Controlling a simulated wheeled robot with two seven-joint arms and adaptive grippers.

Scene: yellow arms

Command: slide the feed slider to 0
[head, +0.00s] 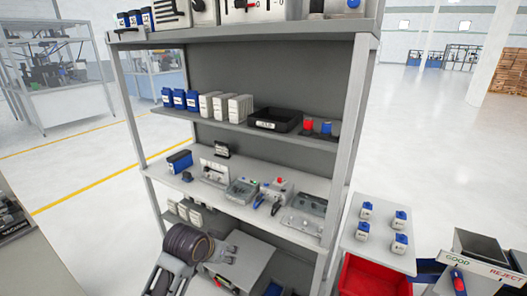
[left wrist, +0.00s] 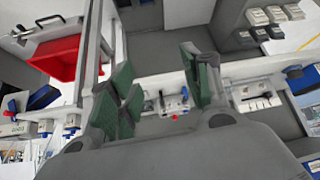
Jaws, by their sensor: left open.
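No label reading "feed" or "0" can be read, so I cannot tell for sure which part is the feed slider. A pale panel with dark slots (head: 214,170) stands on the middle shelf; a slotted pale panel also shows in the left wrist view (left wrist: 256,103). A white panel with dark slots and a red knob (head: 240,5) is cut off at the top edge. My left gripper (head: 230,246) is below and in front of the middle shelf, apart from the panels. In the left wrist view its green-padded fingers (left wrist: 160,88) are spread and empty.
The middle shelf (head: 181,187) also carries a grey box with a green light (head: 241,190) and a red-button box (head: 277,187). A shelf upright (head: 340,150) stands at the right. A red bin (head: 375,277) and a side table with several blue-white blocks (head: 367,210) are beyond it.

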